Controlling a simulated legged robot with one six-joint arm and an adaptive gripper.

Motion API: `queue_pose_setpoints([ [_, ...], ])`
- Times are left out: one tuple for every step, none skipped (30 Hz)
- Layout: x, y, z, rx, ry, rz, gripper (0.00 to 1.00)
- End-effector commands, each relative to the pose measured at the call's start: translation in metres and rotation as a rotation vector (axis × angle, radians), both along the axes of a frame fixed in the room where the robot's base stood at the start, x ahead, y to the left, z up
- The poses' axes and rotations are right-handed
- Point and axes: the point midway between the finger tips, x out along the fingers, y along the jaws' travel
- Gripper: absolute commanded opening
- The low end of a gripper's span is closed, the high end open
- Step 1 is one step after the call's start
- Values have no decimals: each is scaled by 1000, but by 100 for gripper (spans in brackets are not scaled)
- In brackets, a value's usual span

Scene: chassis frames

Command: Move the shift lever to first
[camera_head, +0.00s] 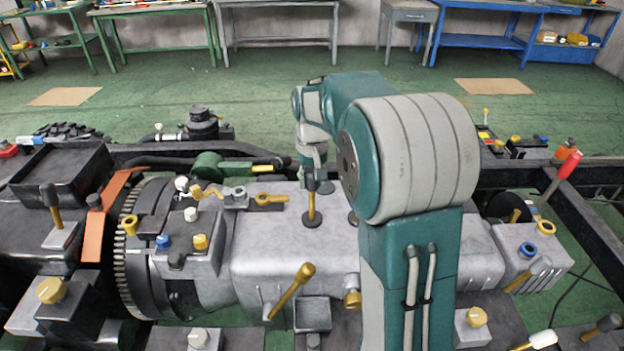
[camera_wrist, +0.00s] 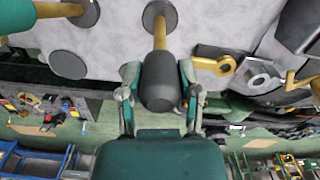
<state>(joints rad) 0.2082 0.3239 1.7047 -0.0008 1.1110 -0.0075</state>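The shift lever (camera_head: 312,206) stands upright on the grey gearbox housing, with a yellow shaft and a dark knob. In the wrist view its dark knob (camera_wrist: 160,84) sits between the two fingers of my gripper (camera_wrist: 159,72), and its yellow shaft (camera_wrist: 160,36) runs to a dark round base on the housing. The fingers lie close against both sides of the knob and appear shut on it. In the head view my gripper (camera_head: 312,171) is above the lever, with its fingertips at the knob, partly hard to make out.
The grey housing (camera_head: 270,240) carries other yellow levers and caps, including a tilted yellow lever (camera_head: 290,290) in front. A red-handled lever (camera_head: 563,175) stands at the right. Dark frame rails surround the housing. Workbenches (camera_head: 155,12) line the far wall, with open green floor before them.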

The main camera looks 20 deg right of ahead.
Motion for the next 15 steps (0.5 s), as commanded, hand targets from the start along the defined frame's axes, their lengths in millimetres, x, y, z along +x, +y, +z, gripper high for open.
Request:
queue_pose_setpoints([
  [0, 0, -1, 1, 2, 0, 0],
  [0, 0, -1, 1, 2, 0, 0],
  [0, 0, -2, 2, 3, 0, 0],
  [0, 0, -2, 2, 5, 0, 0],
  [1, 0, -2, 4, 7, 0, 0],
  [2, 0, -2, 6, 15, 0, 0],
  [3, -1, -3, 10, 24, -1, 0],
  [5, -2, -3, 14, 35, -1, 0],
  [7, -3, -3, 21, 51, -1, 0],
  [10, -4, -4, 27, 65, -2, 0],
  [12, -4, -4, 34, 81, -2, 0],
  [14, -6, -5, 43, 102, -3, 0],
  [17, -7, -5, 49, 118, -2, 0],
  [19, -7, -5, 55, 133, -2, 0],
  [22, -9, -5, 64, 152, -2, 0],
])
